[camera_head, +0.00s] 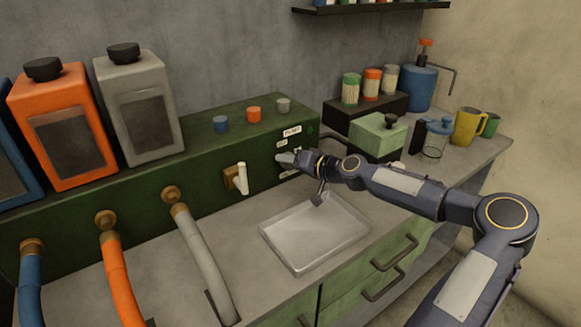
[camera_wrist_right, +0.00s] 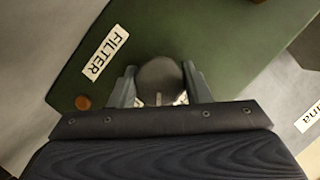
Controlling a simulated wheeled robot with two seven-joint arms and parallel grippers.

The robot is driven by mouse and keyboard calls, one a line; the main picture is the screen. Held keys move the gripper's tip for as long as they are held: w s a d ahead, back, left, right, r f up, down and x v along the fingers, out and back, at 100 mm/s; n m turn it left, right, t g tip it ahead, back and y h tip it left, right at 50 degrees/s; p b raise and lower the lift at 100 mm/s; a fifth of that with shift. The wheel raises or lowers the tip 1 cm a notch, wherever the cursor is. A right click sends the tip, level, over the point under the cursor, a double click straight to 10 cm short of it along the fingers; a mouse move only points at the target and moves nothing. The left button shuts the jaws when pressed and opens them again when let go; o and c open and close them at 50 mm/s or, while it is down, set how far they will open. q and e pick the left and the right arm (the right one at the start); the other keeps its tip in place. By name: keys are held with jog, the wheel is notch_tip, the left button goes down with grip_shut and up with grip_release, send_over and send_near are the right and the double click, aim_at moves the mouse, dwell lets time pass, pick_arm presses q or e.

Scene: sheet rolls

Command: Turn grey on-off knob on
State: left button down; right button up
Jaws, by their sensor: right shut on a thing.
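The grey round knob (camera_wrist_right: 160,76) shows in the wrist view on the green panel, with a pale mark at its lower edge. My right gripper (camera_wrist_right: 160,88) is shut on it, one finger at each side. In the head view my right gripper (camera_head: 288,158) reaches the front of the green box (camera_head: 208,178), beside small white labels, and hides the knob. Which setting the knob points to cannot be told. My left gripper is not in view.
A white lever (camera_head: 242,178) sits on the panel left of my gripper. A metal tray (camera_head: 315,235) lies below my right arm. Blue, orange and grey hoses (camera_head: 205,265) run from the box at left. A pale green box (camera_head: 378,138) and jars stand behind my arm.

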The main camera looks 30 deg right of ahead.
jog(key=m+y+b, duration=0.1)
jog(key=m+b, duration=0.1)
jog(key=m, duration=0.1)
jog(key=shift+f+t, duration=0.2)
jog(key=shift+t, duration=0.2)
jog(key=shift+r+m+t+y+b, duration=0.1)
jog(key=shift+m+t+y+b, duration=0.5)
jog(key=shift+m+b, duration=0.65)
jog(key=shift+m, duration=0.35)
jog(key=o, duration=1)
jog(key=v, duration=0.7)
jog(key=shift+s+d, duration=0.25)
jog(key=shift+s, duration=0.1)
